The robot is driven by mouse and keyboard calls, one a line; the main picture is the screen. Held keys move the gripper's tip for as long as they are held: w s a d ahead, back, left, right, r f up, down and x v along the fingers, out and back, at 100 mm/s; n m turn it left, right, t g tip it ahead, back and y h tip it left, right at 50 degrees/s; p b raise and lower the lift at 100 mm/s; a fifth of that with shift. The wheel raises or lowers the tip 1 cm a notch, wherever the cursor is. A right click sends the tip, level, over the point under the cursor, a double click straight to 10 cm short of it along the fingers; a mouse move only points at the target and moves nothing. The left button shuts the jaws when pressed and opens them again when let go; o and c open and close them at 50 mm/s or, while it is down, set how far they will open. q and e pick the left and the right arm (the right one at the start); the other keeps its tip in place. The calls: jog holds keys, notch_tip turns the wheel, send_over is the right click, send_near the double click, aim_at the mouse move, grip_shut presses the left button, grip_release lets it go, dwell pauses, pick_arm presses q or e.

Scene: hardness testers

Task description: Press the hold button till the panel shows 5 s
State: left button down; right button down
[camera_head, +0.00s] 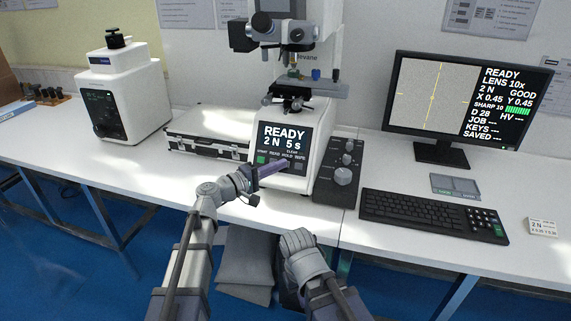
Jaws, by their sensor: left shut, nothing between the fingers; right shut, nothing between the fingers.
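The hardness tester (311,90) stands on the white bench in the middle of the head view. Its front panel (283,136) reads "READY 2 N 5 s" in white on black. A row of buttons sits below the readout, with small labels above them; one label looks like HOLD. My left gripper (283,164) is shut and empty, with its tip at the button row near the hold button (286,165). I cannot tell whether it touches or presses the button. My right gripper (296,238) is shut and empty, low in front of the bench edge.
A control box with knobs (342,177) stands right of the panel. A monitor (460,105), a keyboard (432,211) and a small card (543,228) are farther right. A silver case (210,132) and a second white machine (122,92) stand on the left. The bench front is mostly clear.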

pick_arm(q)
jog(key=s+r+p, duration=0.1)
jog(key=s+a, duration=0.1)
jog(key=s+r+p, duration=0.1)
jog(key=s, duration=0.1)
jog(key=shift+a+r+p, duration=0.15)
jog(key=shift+r+p, duration=0.15)
jog(key=shift+s, duration=0.1)
dwell(0.5)
